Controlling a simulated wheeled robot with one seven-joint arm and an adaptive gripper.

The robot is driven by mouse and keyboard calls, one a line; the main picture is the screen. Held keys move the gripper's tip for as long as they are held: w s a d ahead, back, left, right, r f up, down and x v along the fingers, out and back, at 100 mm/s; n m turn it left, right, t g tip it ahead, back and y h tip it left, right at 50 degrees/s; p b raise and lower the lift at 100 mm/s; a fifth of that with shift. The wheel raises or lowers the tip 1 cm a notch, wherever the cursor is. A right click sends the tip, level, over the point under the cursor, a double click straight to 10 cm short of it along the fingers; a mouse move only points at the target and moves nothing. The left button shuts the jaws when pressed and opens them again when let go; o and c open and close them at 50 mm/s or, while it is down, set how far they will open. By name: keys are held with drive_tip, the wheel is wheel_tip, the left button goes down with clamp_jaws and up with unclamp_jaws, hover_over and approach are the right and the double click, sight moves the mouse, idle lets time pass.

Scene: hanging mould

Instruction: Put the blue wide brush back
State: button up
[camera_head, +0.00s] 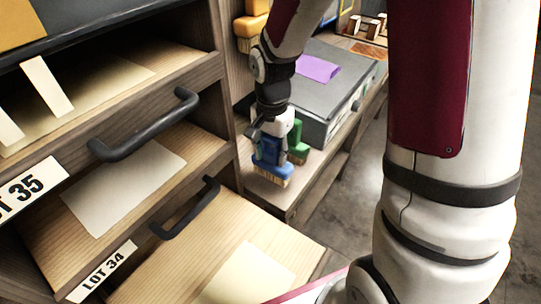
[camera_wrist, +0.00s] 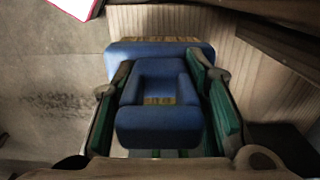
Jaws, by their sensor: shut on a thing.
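The blue wide brush (camera_head: 268,168) has a blue body with tan bristles pointing down. My gripper (camera_head: 272,145) points down and is shut on its blue handle. In the wrist view the brush (camera_wrist: 158,128) sits between the two green-padded fingers of my gripper (camera_wrist: 162,88). In the head view the bristles are at or just above the wooden bench (camera_head: 318,184), near its left end; I cannot tell whether they touch. A green brush (camera_head: 298,143) is just right of and behind the blue one, partly hidden by my gripper.
A grey box (camera_head: 325,95) with a purple sheet (camera_head: 318,68) stands behind on the bench. An orange brush (camera_head: 251,27) is at the back left. Open drawers with black handles (camera_head: 146,125) (camera_head: 187,208) fill the left and front. Grey floor shows right of the bench.

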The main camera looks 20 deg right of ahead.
sight(271, 157)
drive_tip(key=shift+w+d, duration=0.2)
drive_tip(key=shift+w, duration=0.75)
drive_tip(key=shift+f, duration=1.8)
drive_tip(key=shift+f, duration=0.1)
drive_tip(key=shift+f, duration=0.1)
drive_tip(key=o, duration=1.1)
